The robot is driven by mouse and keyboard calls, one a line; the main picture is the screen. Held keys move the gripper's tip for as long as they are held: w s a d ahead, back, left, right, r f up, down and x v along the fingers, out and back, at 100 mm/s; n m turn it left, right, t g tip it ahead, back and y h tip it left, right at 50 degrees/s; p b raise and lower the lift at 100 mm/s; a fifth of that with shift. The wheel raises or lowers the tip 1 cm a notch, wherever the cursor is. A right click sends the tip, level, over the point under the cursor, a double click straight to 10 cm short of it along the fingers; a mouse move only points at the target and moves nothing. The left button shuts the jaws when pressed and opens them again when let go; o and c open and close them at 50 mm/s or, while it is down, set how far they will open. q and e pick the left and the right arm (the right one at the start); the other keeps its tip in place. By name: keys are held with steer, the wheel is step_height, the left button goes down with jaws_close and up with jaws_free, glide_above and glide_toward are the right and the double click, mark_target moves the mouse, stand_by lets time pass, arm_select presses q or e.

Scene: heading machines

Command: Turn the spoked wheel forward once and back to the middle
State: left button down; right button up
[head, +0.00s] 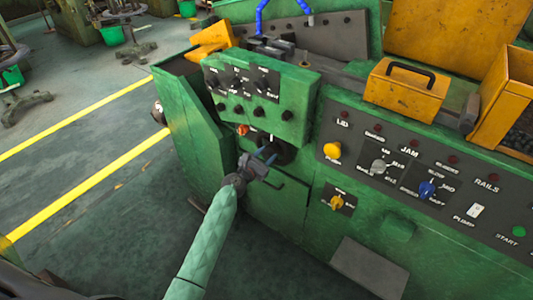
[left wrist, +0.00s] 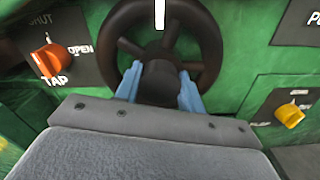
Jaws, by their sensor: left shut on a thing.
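The spoked wheel (left wrist: 208,38) is a dark round handwheel on the green machine front. In the left wrist view its rim and spokes show at top centre. In the head view the wheel (head: 285,152) is partly hidden behind my gripper. My left gripper (left wrist: 158,88) has its two blue fingers on either side of a dark part of the wheel at its lower middle, and is shut on it. In the head view my left gripper (head: 266,154) reaches the wheel from the lower left. My right gripper is not in view.
An orange TAP knob (left wrist: 47,60) is left of the wheel and a yellow knob (left wrist: 291,116) is right of it. A control box (head: 258,95) juts out above the wheel. A panel with knobs (head: 430,180) extends right. Open floor (head: 95,165) lies left.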

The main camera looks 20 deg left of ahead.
mark_target(265, 156)
arm_select(q)
steer(key=shift+f, duration=0.1)
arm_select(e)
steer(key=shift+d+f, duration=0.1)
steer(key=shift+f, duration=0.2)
arm_select(q)
steer(key=c, duration=0.9)
jaws_free()
steer(key=shift+o, duration=0.2)
steer(key=shift+s, duration=0.1)
steer(key=shift+s+a, duration=0.15)
steer(key=shift+s, duration=0.1)
steer(key=b+v, duration=0.1)
steer(key=v, duration=0.4)
steer(key=shift+s+a+f, duration=0.1)
steer(key=shift+s, duration=0.25)
steer(key=shift+s+a+b, duration=0.25)
steer(key=shift+s+b, duration=0.05)
steer(key=shift+s, duration=0.35)
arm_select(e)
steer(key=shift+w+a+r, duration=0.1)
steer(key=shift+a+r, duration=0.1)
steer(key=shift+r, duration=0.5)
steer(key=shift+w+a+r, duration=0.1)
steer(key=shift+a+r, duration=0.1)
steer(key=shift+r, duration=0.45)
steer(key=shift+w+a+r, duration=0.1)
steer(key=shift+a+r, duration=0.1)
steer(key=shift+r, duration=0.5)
